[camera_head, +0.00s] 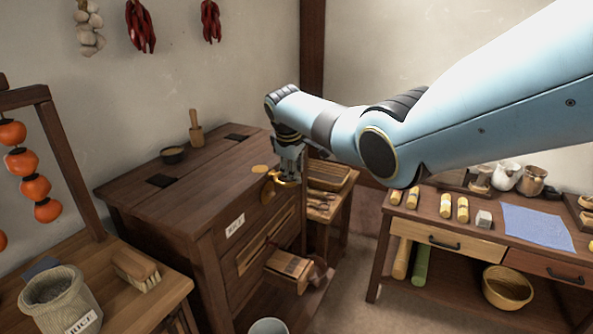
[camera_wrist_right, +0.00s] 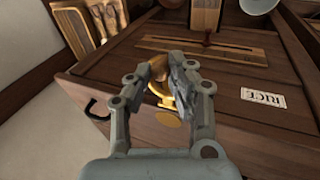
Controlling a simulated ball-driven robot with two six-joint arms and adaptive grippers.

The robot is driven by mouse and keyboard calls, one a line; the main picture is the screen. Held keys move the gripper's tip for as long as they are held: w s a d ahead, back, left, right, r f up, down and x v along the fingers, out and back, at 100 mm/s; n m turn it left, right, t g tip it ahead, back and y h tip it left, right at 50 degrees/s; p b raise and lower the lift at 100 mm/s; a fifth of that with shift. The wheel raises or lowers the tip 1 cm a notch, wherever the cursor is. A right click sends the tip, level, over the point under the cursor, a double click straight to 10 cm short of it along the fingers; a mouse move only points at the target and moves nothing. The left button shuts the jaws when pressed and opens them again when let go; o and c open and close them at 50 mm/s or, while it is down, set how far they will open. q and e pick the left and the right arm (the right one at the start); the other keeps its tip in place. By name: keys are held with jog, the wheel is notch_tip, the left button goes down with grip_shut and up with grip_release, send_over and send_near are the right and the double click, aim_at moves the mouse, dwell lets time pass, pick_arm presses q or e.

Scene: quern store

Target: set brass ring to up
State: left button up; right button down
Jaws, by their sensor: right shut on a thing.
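The brass ring (camera_wrist_right: 163,96) is on the upper front of the dark wooden chest (camera_head: 185,183), near its right corner. My right gripper (camera_head: 287,177) reaches down to it from the right and is shut on the ring. In the right wrist view both fingers of the gripper (camera_wrist_right: 166,78) close around the ring and hide part of it. A round brass disc (camera_wrist_right: 167,118) sits on the chest top beside the ring; it also shows in the head view (camera_head: 260,169). My left gripper is not in view.
A small drawer box (camera_head: 289,267) juts from the chest's lower front. A RICE label (camera_wrist_right: 263,98) is on the chest. A side table (camera_head: 470,234) with yellow rolls and a blue cloth (camera_head: 537,227) stands at right. A rice sack (camera_head: 60,300) and brush (camera_head: 136,268) stand at left.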

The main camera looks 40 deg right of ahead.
jog(key=shift+w+a+r, duration=0.15)
jog(key=shift+w+r, duration=0.2)
jog(key=shift+w, duration=0.05)
jog(key=c, duration=1.5)
grip_release()
jog(key=shift+w+a, duration=0.1)
jog(key=shift+f, duration=0.1)
jog(key=shift+s+r, duration=0.25)
jog(key=shift+r, duration=0.05)
jog(key=v, duration=1.1)
jog(key=shift+w+a, duration=0.1)
jog(key=shift+a, duration=0.1)
